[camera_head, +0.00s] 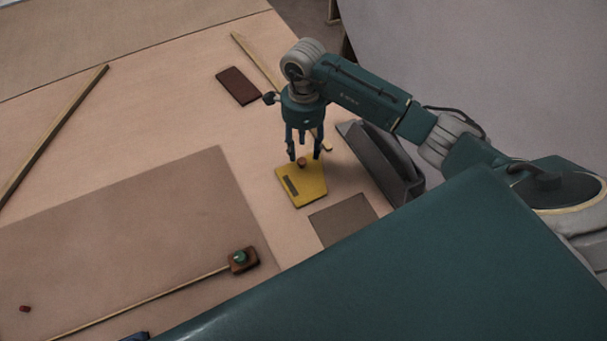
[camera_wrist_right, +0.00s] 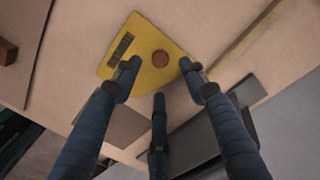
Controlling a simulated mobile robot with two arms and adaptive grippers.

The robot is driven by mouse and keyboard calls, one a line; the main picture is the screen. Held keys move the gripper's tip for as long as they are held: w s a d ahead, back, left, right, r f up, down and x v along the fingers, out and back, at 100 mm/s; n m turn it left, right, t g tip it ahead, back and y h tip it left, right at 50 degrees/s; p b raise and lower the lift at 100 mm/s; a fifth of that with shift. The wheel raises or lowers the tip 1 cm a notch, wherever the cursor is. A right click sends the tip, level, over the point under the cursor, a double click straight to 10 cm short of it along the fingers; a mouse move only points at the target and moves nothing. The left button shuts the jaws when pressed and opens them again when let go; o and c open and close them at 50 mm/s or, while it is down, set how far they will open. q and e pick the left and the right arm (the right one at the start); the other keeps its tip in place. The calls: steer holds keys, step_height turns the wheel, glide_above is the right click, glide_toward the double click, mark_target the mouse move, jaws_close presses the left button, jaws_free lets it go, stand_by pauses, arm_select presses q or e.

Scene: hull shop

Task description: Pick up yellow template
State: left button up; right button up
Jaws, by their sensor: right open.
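The yellow template (camera_head: 305,190) is a flat plate with a round brown knob and a dark slot or label strip. It lies on the table to the right of the large brown sheet. My right gripper (camera_head: 304,157) is open and points down over the template's far end, around or just above the knob. The right wrist view shows the template (camera_wrist_right: 140,65) and its knob ahead of the spread fingers (camera_wrist_right: 160,85). I cannot tell whether the fingers touch the template.
A brown sheet (camera_head: 130,225) covers the left, with a brown block (camera_head: 243,260) and rod on it. A dark grey piece (camera_head: 385,165) stands right of the template. A dark red block (camera_head: 238,86) and wooden strips (camera_head: 50,135) lie farther back. A small brown panel (camera_head: 343,218) lies nearer.

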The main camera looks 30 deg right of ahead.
mark_target(302, 161)
step_height(302, 161, down, 5)
steer(key=shift+w+a+r+p, duration=0.15)
steer(key=shift+r+p, duration=0.05)
steer(key=shift+p, duration=0.8)
steer(key=shift+f, duration=0.35)
arm_select(q)
steer(key=shift+w+r, duration=0.8)
steer(key=shift+r, duration=0.3)
arm_select(e)
steer(key=shift+c, duration=0.5)
arm_select(q)
steer(key=shift+s, duration=0.25)
arm_select(e)
jaws_close()
